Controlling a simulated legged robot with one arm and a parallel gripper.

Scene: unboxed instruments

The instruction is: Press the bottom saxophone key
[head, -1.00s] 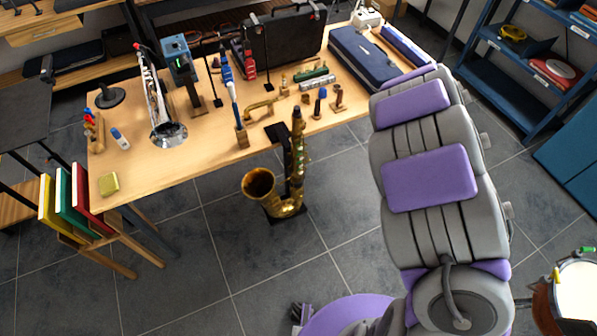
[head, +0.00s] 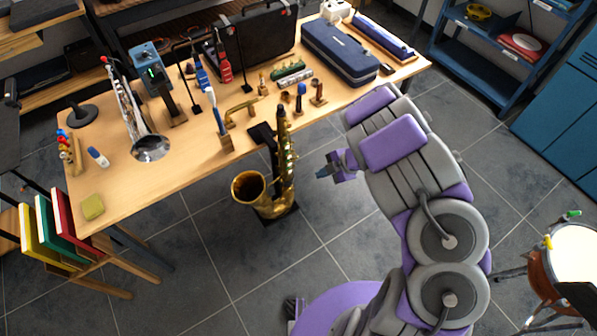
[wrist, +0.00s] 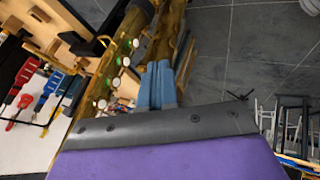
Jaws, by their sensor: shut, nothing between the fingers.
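The brass saxophone (head: 270,207) stands upright on a dark stand on the floor, in front of the table, its bell opening upward to the left. Pale round keys (head: 289,160) run along its body. In the wrist view the saxophone body (wrist: 132,27) crosses the upper left, with a row of pale round keys (wrist: 125,61) along it. My gripper (head: 323,172) is right of the saxophone, with a visible gap in the head view. Its blue-grey fingers (wrist: 158,68) are together and empty. The lower saxophone is partly hidden in the wrist view, so I cannot tell the bottom key there.
The wooden table (head: 190,165) behind the saxophone holds a trumpet (head: 140,125), a blue case (head: 340,52) and small instrument parts. A drum (head: 572,255) stands at the right. The tiled floor between my arm and the saxophone is clear.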

